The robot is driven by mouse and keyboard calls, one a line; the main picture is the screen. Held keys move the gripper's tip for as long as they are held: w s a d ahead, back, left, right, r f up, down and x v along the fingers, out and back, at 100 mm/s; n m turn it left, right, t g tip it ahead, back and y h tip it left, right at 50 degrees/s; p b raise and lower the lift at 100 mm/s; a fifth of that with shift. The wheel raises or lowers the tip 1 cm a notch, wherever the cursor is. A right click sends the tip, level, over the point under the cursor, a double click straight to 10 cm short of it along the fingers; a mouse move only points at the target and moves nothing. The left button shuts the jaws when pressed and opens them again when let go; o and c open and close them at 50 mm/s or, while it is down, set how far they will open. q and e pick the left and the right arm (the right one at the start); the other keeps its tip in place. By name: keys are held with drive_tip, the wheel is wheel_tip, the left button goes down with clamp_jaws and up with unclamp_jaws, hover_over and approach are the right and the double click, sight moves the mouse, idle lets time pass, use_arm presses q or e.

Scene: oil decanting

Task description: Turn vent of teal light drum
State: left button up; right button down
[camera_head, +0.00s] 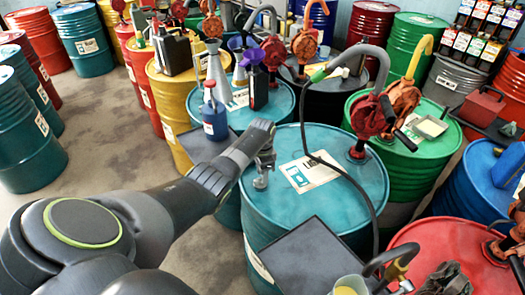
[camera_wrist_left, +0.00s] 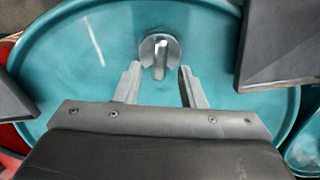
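The teal drum (camera_head: 290,215) stands in the middle of the head view, with a white and blue label on its lid. Its vent (camera_head: 261,181) is a small silver fitting near the lid's left edge. In the left wrist view, the vent (camera_wrist_left: 160,50) is a round metal cap with a raised grip bar pointing toward my gripper. My left gripper (camera_wrist_left: 160,72) is open, with its two fingertips on either side just short of the cap and nothing between them. In the head view, my left gripper (camera_head: 266,156) hangs over the vent.
A red hand pump (camera_head: 367,115) rises from the teal drum's far side, and a black hose crosses its lid. A dark flat panel (camera_head: 310,255) covers its near side. Green (camera_head: 430,150), yellow (camera_head: 170,90) and red (camera_head: 430,240) drums stand close around.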

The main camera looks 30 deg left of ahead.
use_arm(q)
wheel_tip(320, 180, up, 16)
drive_tip(key=b, duration=0.2)
idle(0.6)
